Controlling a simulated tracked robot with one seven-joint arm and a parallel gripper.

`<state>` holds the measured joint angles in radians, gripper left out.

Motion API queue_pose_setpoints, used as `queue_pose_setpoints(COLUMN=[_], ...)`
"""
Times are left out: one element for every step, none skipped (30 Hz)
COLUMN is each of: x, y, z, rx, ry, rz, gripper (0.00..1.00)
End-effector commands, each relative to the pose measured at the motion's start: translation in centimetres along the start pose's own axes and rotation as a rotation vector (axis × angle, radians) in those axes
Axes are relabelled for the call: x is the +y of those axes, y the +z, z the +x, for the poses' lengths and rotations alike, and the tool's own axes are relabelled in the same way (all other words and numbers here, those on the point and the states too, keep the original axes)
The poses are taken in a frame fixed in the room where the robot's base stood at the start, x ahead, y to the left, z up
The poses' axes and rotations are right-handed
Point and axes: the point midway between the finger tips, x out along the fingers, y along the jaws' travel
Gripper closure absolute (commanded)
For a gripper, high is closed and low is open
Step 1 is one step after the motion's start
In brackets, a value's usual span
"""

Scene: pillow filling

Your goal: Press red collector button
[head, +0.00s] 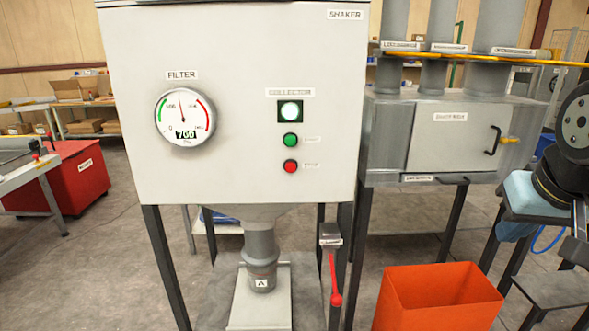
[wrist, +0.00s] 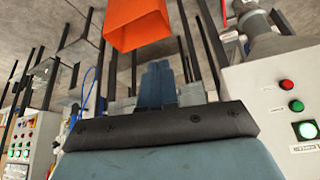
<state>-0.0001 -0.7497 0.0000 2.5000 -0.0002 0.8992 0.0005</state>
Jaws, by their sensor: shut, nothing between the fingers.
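The red button (head: 291,166) is on the front of the grey shaker cabinet (head: 240,60), below a green button (head: 291,140) and a lit green lamp (head: 290,112). In the wrist view the red button (wrist: 287,85) shows at the right, with the green button (wrist: 296,106) and lit lamp (wrist: 305,130) below it. My gripper (wrist: 158,68) is shut and empty, its two blue-grey fingers side by side. It is clear of the red button and points away from the panel. In the head view, my arm is at the right edge, partly cut off.
A round filter gauge (head: 184,119) reads 700. An orange bin (head: 437,299) stands on the floor at the lower right. A red lever (head: 335,282) hangs beside the outlet pipe (head: 262,250). A grey box (head: 455,140) with pipes stands right of the cabinet. The space before the panel looks clear.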

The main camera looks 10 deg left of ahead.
Motion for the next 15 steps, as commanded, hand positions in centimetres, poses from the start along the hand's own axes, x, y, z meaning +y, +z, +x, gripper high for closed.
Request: queue_pose_setpoints(x=[0.0,-0.1,-0.1,-0.2,0.2,0.3,0.2,0.0,-0.4,-0.8,-1.3,-2.0,-2.6,-3.2,-4.1], y=[-0.2,-0.4,-0.8,-1.2,-1.8,-2.7,-3.4,-4.3,-5.6,-6.5,-7.5,-8.8,-9.8,-10.7,-11.8], z=[0.1,0.2,0.4,0.7,1.0,1.6,2.0,2.5,3.3,3.9,4.6,5.4,6.0,6.6,7.4], rx=[0.002,0.006,0.015,0.023,0.034,0.054,0.071,0.091,0.121,0.144,0.169,0.203,0.229,0.253,0.285], ry=[0.000,0.001,0.002,0.004,0.004,0.007,0.007,0.007,0.006,0.003,-0.001,-0.011,-0.020,-0.031,-0.048], rz=[0.000,0.000,-0.001,-0.002,-0.004,-0.005,-0.005,-0.007,-0.008,-0.009,-0.012,-0.015,-0.018,-0.020,-0.025], gripper=[1.00,1.00,1.00,1.00,1.00,1.00,1.00,1.00,1.00,1.00,1.00,1.00,1.00,1.00,1.00])
